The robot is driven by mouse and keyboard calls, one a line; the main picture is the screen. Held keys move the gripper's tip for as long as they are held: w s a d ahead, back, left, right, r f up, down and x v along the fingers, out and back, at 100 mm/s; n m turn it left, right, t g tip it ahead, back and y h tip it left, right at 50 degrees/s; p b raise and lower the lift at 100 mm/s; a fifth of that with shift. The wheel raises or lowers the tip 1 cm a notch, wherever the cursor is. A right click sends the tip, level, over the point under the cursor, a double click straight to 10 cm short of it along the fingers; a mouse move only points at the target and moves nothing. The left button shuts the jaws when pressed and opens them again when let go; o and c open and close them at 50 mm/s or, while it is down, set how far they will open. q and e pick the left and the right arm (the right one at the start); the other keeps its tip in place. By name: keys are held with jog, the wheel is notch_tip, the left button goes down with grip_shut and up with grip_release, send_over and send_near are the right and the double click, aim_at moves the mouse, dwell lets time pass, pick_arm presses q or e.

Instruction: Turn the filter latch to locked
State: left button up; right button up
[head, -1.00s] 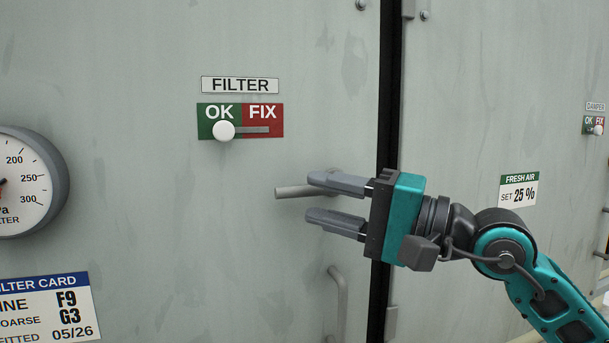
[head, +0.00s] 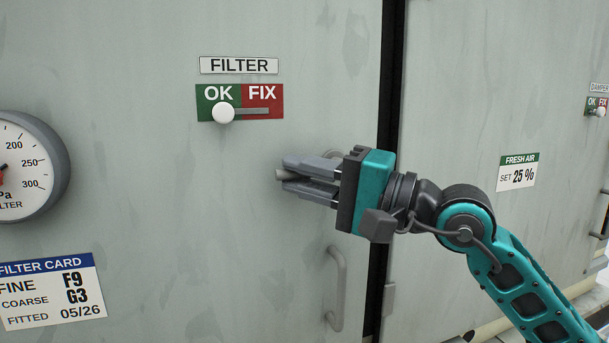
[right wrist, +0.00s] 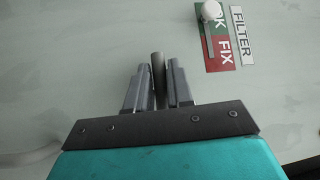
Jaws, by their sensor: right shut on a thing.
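The filter latch (head: 283,175) is a grey lever on the filter door, lying roughly level and pointing left from its pivot near the door's right edge. Most of it is hidden behind my fingers in the head view. In the right wrist view the latch (right wrist: 158,80) stands between the two fingers. My right gripper (head: 291,174) is shut on the latch, one finger above it and one below; it also shows in the right wrist view (right wrist: 158,85). My left gripper is not in view.
Above are a FILTER label (head: 239,65) and an OK/FIX slider (head: 223,112) with its white knob on the OK side. A grey door handle (head: 337,290) is below the latch. A round gauge (head: 22,168) and a filter card (head: 52,291) are at left.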

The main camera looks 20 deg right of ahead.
grip_shut()
jog(key=d+f+n+g+h, duration=0.1)
jog(key=n+h, duration=0.1)
jog(key=d+f+n+g+h, duration=0.1)
jog(key=f+n+h, duration=0.1)
jog(key=h, duration=0.1)
jog(key=d+f+n+g+h, duration=0.1)
jog(key=f+n+g+h, duration=0.1)
jog(key=n+h, duration=0.1)
jog(key=shift+d, duration=0.2)
jog(key=d+n+h, duration=0.1)
jog(key=d+h, duration=0.1)
jog(key=h, duration=0.1)
jog(key=shift+f+n+p, duration=0.3)
jog(key=shift+n+p, duration=0.05)
jog(key=shift+n, duration=0.05)
jog(key=shift+d+h, duration=0.25)
jog(key=shift+h, duration=0.05)
jog(key=shift+w+g, duration=0.1)
jog(key=shift+g, duration=0.2)
dwell(0.5)
